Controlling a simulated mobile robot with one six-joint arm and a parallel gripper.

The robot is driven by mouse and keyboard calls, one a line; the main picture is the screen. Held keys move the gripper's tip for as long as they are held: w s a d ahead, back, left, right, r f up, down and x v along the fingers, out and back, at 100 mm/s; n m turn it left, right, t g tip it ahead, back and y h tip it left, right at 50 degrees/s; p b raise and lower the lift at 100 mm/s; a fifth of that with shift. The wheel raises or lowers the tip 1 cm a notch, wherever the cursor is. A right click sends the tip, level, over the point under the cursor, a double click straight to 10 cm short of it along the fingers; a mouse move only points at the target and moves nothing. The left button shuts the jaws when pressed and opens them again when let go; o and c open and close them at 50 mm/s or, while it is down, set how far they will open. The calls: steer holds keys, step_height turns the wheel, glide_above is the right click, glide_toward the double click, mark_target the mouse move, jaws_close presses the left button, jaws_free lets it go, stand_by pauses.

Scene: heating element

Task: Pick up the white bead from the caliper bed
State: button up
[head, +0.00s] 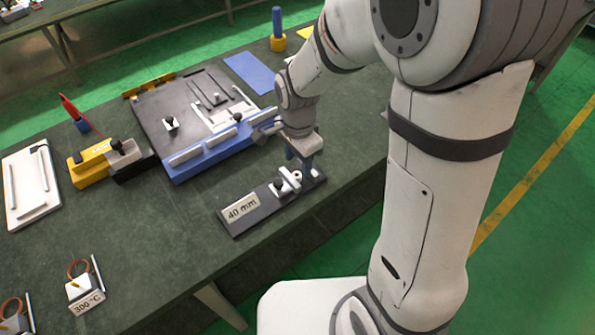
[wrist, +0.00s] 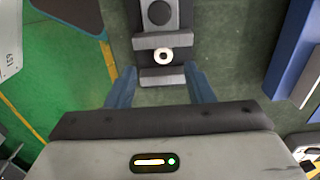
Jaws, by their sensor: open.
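The white bead (wrist: 162,54) shows in the wrist view as a small ring with a dark centre. It sits between two grey crossbars of the caliper, near the middle of the picture. The dark caliper bed (head: 262,207) lies near the table's front edge in the head view, with a "40 mm" label at its left end. My gripper (wrist: 159,70) is open, its two blue fingers apart on either side of the caliper, with nothing held. In the head view my gripper (head: 303,163) is over the right part of the bed, pointing down and partly hiding it.
A blue-edged dark board (head: 187,130) stands behind the caliper. A yellow and black block (head: 105,160) and a white panel (head: 32,187) are farther left. A "300 °C" piece (head: 84,287) lies at the front left. Table left of the caliper is clear.

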mark_target(297, 171)
steer(key=shift+w+a+f+p, duration=0.1)
steer(key=shift+w+f+p, duration=0.05)
steer(key=shift+f, duration=1.2)
steer(key=shift+w+a+f+p, duration=0.1)
steer(key=shift+w+f+p, duration=0.05)
steer(key=shift+f, duration=1.15)
steer(key=shift+c, duration=0.5)
jaws_close()
